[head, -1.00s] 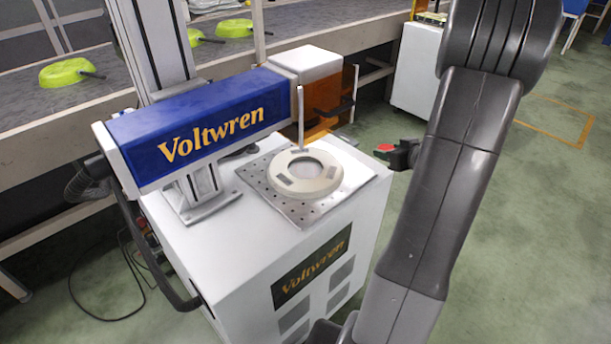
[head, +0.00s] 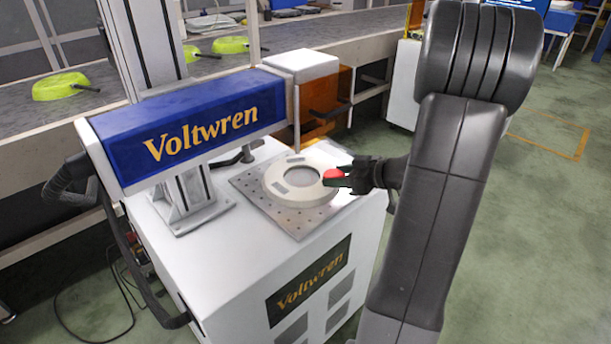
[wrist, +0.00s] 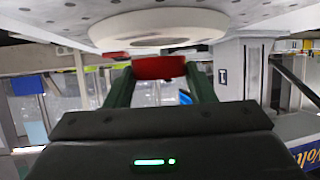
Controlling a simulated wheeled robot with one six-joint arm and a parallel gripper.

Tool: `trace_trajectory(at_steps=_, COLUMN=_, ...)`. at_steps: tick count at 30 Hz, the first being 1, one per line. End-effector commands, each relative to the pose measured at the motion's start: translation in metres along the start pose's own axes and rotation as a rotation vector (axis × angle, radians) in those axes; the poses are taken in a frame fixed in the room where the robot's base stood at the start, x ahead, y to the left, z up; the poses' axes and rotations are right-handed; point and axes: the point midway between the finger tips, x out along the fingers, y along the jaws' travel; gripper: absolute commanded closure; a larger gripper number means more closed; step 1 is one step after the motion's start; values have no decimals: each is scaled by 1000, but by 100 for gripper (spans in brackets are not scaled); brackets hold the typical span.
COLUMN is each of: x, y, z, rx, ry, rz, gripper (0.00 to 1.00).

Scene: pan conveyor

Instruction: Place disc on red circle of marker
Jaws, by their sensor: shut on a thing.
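My gripper (head: 345,179) is shut on a small red disc (head: 332,175), at the right edge of the marking machine's fixture. In the wrist view the red disc (wrist: 158,67) is pinched between the two dark green fingers. The marker is a white machine with a blue "Voltwren" head (head: 190,128). A pale ring (head: 290,200) with a grey centre lies on its perforated metal plate (head: 300,225). In the head view the disc overlaps the ring's right rim; I cannot tell whether they touch. I see no clear red circle on the ring.
The blue head and an orange guard (head: 325,115) stand left of and behind the ring. A conveyor (head: 130,90) with several lime-green pans (head: 58,86) runs behind. Green floor (head: 500,230) is open to the right.

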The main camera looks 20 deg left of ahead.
Motion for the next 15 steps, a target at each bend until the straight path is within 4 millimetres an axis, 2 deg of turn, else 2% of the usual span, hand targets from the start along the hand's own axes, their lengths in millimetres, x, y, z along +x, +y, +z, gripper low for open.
trace_trajectory(at_steps=1, x=12, y=-1, z=-4, rx=-5, ry=0, rz=-5, gripper=80)
trace_trajectory(at_steps=9, x=63, y=-1, z=-29, rx=-5, ry=1, rz=-3, gripper=80)
trace_trajectory(at_steps=15, x=84, y=0, z=-40, rx=-2, ry=0, rz=0, gripper=80)
